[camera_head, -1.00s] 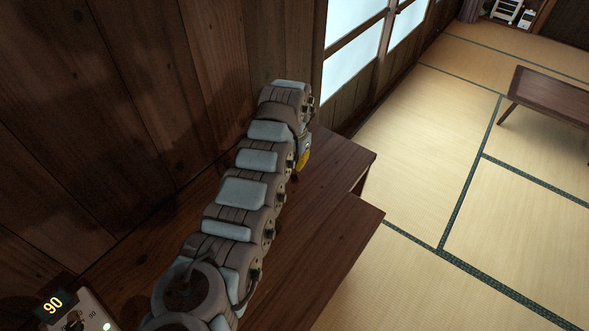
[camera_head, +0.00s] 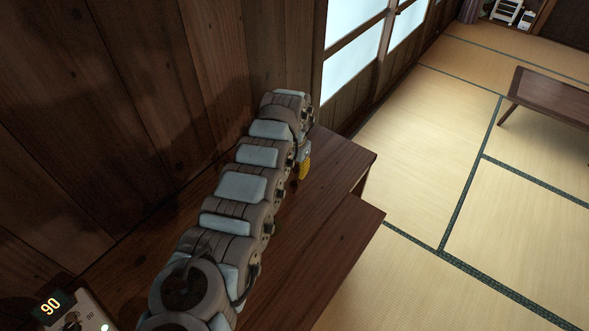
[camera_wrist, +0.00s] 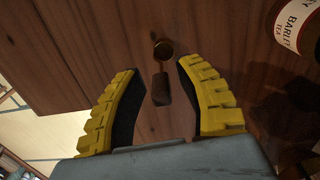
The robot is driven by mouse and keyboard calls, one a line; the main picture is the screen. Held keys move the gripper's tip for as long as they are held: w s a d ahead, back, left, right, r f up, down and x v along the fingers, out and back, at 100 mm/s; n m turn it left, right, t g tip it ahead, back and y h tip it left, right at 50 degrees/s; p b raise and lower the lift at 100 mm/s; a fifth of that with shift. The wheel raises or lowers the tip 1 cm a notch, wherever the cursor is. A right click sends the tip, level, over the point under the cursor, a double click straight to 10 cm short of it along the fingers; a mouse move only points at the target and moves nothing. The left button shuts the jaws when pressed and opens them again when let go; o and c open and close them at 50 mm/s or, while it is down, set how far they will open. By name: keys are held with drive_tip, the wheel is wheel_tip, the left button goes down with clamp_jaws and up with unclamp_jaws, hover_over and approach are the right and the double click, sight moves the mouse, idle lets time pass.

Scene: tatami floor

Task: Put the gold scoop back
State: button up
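The gold scoop (camera_wrist: 163,51) shows in the wrist view, with a round gold bowl and a dark handle (camera_wrist: 160,90). It appears to be over the brown wooden surface (camera_wrist: 80,45). My gripper (camera_wrist: 157,69) is open, its yellow, dark-lined fingers on either side of the scoop, with a gap on each side. The handle lies between the fingers and the bowl is near the fingertips. In the head view only a yellow part of my gripper (camera_head: 304,170) shows past the arm. The arm hides the scoop there.
A jar with a white "BARLEY TEA" label (camera_wrist: 297,25) stands at the upper right of the wrist view. A wooden wall (camera_head: 110,110) runs along the left. The near right part of the wooden top is clear.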

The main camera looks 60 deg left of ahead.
wheel_tip(320, 180, up, 12)
drive_tip(key=p, duration=0.1)
drive_tip(key=shift+r, duration=0.2)
idle(0.6)
drive_tip(key=shift+f, duration=0.1)
